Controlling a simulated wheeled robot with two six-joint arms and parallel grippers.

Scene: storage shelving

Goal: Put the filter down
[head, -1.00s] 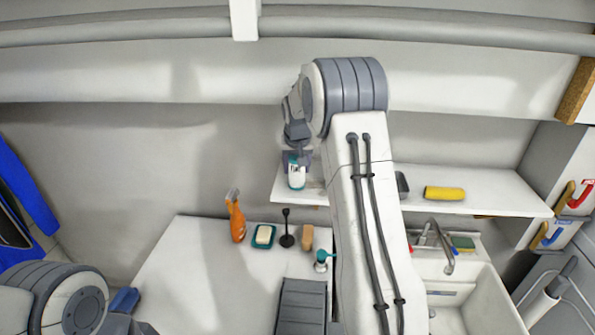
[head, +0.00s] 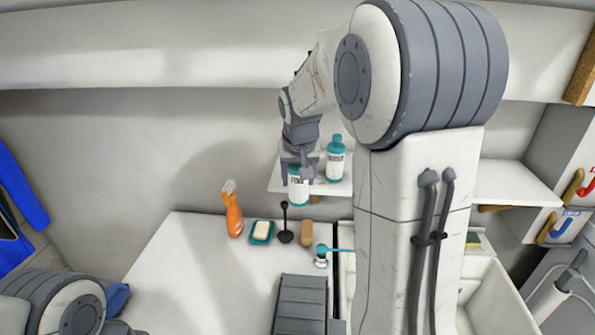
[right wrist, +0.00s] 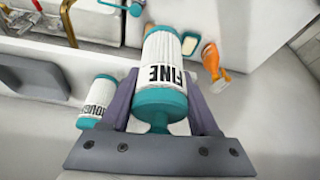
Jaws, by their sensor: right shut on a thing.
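My right gripper (head: 298,172) is shut on a white filter with teal ends (head: 298,190) and the label "FINE". In the right wrist view the filter (right wrist: 165,75) sits between the two fingers (right wrist: 163,110), its label upside down. In the head view it hangs upright and overlaps the front edge of the shelf (head: 345,188) near its left end; whether it touches the shelf I cannot tell. A second white and teal filter (head: 335,158) stands on the shelf just to the right; it also shows in the right wrist view (right wrist: 97,100). My left gripper is not in view.
Below the shelf is a counter (head: 190,270) with an orange spray bottle (head: 234,215), a soap dish (head: 262,232), a black utensil (head: 286,225) and a brown block (head: 306,232). A sink (head: 485,300) is at the right. My right arm hides the shelf's middle.

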